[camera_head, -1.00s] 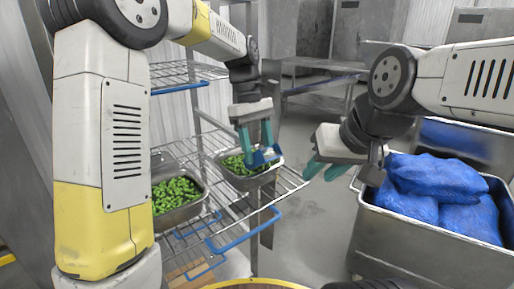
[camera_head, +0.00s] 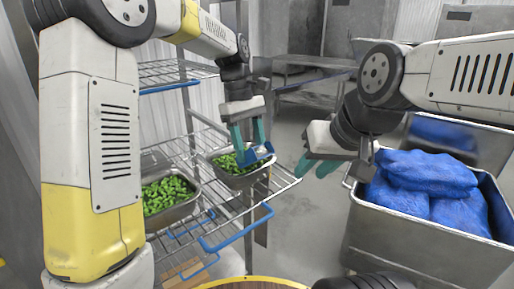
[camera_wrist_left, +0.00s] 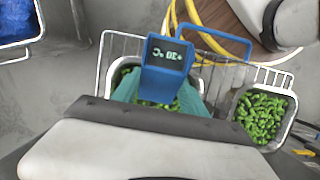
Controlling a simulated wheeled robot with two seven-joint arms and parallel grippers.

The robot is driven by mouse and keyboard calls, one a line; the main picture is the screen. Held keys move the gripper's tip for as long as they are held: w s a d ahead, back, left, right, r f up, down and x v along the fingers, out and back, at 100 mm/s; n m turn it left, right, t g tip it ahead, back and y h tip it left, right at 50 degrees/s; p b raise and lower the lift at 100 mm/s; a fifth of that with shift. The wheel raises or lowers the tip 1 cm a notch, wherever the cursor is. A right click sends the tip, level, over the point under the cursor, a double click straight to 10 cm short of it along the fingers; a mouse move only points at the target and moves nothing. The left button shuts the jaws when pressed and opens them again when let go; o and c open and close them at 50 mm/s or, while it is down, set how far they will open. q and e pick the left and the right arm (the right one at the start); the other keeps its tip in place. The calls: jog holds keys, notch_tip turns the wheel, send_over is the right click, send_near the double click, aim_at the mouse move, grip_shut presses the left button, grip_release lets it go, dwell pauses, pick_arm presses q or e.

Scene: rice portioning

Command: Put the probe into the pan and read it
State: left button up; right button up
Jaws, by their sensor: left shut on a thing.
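My left gripper (camera_head: 250,150) is shut on a blue probe (camera_head: 256,157), over the pan of green vegetables (camera_head: 272,160) farther along the wire shelf. In the left wrist view the probe (camera_wrist_left: 168,60) sits between the teal fingers (camera_wrist_left: 160,92). Its dark display faces that camera, turned around, and seems to read about 30 °C. Its lower tip is hidden, so I cannot tell whether it touches the food. That pan (camera_wrist_left: 115,72) is partly covered by the probe and fingers. My right gripper (camera_head: 316,166) is empty, its fingertips apart, right of the rack.
A second pan of green vegetables (camera_head: 192,208) sits nearer on the wire rack (camera_head: 225,222). The rack has blue edge handles (camera_head: 236,232). A metal bin (camera_head: 400,232) with blue bags (camera_head: 428,172) stands at right. Bare floor (camera_head: 300,225) lies between rack and bin.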

pick_arm(q)
jog(key=shift+r, duration=0.15)
notch_tip(320, 180, up, 10)
jog(key=shift+f, duration=0.2)
dwell(0.6)
